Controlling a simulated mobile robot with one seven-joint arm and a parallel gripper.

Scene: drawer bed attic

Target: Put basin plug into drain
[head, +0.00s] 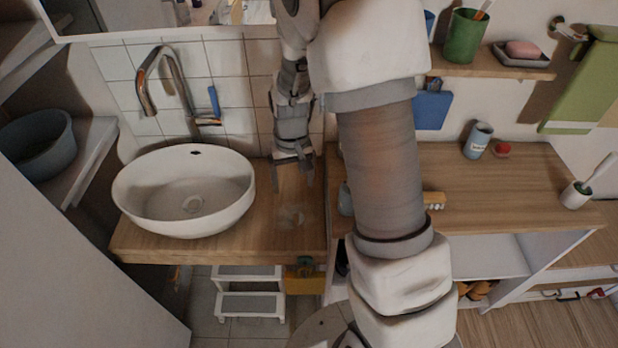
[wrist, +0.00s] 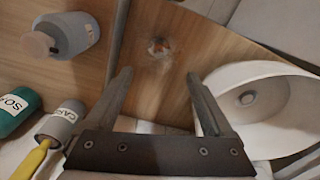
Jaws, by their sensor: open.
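The white oval basin (head: 140,208) stands on the left part of the wooden counter. Its round drain (head: 193,204) shows in the bowl, and the wrist view shows the drain (wrist: 247,97) on the right. A small, pale, see-through round object (head: 291,216), perhaps the basin plug, lies on the counter right of the basin. It also shows in the wrist view (wrist: 158,48), beyond and between my fingertips, not touching them; its exact shape is unclear. My gripper (head: 294,172) is open and empty above the counter, right of the basin. The wrist view shows both fingers (wrist: 158,75) spread apart.
A bent metal tap (head: 170,75) rises behind the basin. The wrist view shows a grey bottle (wrist: 75,35), a teal bottle (wrist: 15,112) and a labelled grey cup (wrist: 62,122) with a yellow handle at left. The counter (wrist: 190,30) around the small object is bare.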

